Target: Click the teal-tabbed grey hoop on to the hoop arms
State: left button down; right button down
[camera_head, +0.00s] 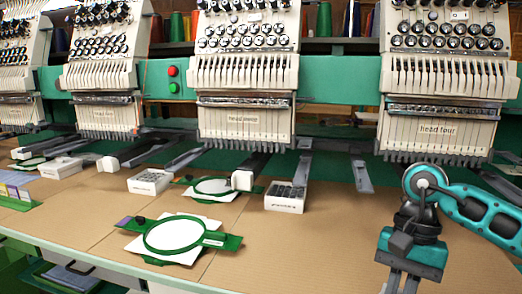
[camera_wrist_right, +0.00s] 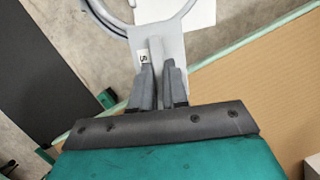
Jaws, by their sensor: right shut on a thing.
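My right gripper (camera_head: 402,284) points down at the table's front edge, below head four. Its fingertips run out of the bottom of the head view. In the right wrist view the fingers (camera_wrist_right: 159,75) are shut on the grey tab of a grey hoop (camera_wrist_right: 116,20). The hoop's far part is cut off by the frame, and no teal tab shows clearly. Grey hoop arms (camera_head: 362,173) stick out under head four (camera_head: 437,128), empty. Another pair (camera_head: 301,170) sits under head three (camera_head: 243,121). My left gripper is not in view.
White boxes (camera_head: 284,203) stand along the table (camera_head: 300,245). The tabletop below head four is mostly clear.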

jog(key=f+n, duration=0.1)
jog(key=n, duration=0.1)
jog(key=a+f+n+h, duration=0.1)
jog(key=shift+a+n+g+b, duration=0.2)
jog(key=shift+n+g+b, duration=0.1)
jog(key=shift+n, duration=0.1)
jog(key=n, duration=0.1)
jog(key=f+n, duration=0.1)
jog(key=n, duration=0.1)
jog(key=shift+a+f+h, duration=0.15)
jog(key=shift+a+h, duration=0.2)
jog(key=shift+h, duration=0.05)
jog(key=shift+a, duration=0.15)
